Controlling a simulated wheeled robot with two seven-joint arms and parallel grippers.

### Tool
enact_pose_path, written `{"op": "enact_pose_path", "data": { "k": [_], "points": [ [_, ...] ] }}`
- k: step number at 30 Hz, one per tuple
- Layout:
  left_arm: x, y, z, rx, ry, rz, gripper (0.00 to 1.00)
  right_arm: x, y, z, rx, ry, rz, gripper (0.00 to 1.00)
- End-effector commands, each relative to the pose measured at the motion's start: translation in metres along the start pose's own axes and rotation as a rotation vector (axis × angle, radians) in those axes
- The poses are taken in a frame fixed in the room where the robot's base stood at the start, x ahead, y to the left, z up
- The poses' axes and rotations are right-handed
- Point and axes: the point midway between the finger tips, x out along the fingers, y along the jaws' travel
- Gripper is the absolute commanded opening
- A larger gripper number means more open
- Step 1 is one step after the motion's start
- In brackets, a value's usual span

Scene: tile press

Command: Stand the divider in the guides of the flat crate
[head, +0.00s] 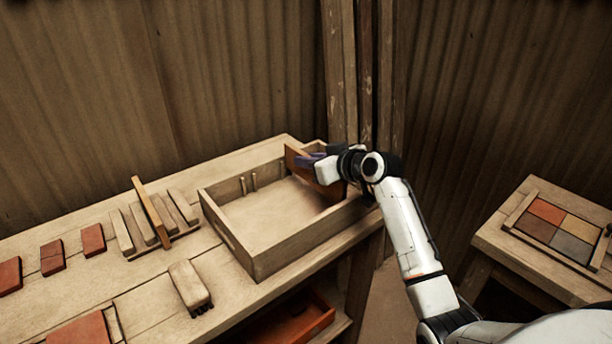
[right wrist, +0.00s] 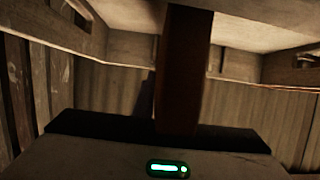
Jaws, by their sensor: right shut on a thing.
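The flat crate (head: 262,262) stands open on the bench in the head view. Two short upright guides (head: 248,183) show on its back wall, left of its middle. The divider (head: 296,157), a brown board, is at the right end of the crate, on edge, its lower part inside the walls or just above them. My right gripper (head: 313,161) is shut on it from the right. In the right wrist view the divider (right wrist: 183,75) is an upright dark brown strip ahead of the gripper. Whether its lower edge touches the crate floor cannot be told. My left gripper is not in view.
A slatted rack (head: 185,240) holding a brown board (head: 152,212) stands left of the crate. Red tiles (head: 93,239) and a pale block (head: 189,286) lie on the bench. Corrugated walls and posts (head: 345,70) stand close behind. A side table (head: 495,235) holds a tile frame.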

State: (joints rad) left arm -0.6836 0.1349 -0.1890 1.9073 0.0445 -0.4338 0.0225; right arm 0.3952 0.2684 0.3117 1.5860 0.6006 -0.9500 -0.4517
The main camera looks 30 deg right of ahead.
Motion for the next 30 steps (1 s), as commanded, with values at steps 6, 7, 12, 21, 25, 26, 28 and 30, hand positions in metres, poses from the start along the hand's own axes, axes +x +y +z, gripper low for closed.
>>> {"op": "enact_pose_path", "data": {
  "k": [6, 7, 12, 21, 25, 26, 28, 30],
  "points": [
    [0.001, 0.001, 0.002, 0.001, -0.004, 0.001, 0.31, 0.013, -0.001, 0.034, 0.004, -0.004, -0.002, 0.0],
    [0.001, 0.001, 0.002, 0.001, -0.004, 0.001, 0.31, 0.014, -0.001, 0.035, 0.003, -0.003, -0.001, 0.0],
    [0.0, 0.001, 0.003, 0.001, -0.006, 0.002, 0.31, 0.015, 0.0, 0.037, 0.001, -0.001, 0.0, 0.0],
    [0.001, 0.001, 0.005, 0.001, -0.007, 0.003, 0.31, 0.016, -0.001, 0.04, 0.001, -0.002, -0.001, 0.2],
    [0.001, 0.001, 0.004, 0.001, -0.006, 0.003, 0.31, 0.016, -0.001, 0.04, 0.001, -0.002, -0.001, 0.31],
    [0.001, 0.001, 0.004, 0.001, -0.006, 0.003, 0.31, 0.016, -0.001, 0.04, 0.001, -0.002, -0.001, 0.31],
    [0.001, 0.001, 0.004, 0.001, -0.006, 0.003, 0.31, 0.016, -0.001, 0.04, 0.001, -0.002, -0.001, 0.31],
    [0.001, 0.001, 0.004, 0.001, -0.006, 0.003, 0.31, 0.016, -0.001, 0.04, 0.001, -0.002, -0.001, 0.31]
  ]
}}
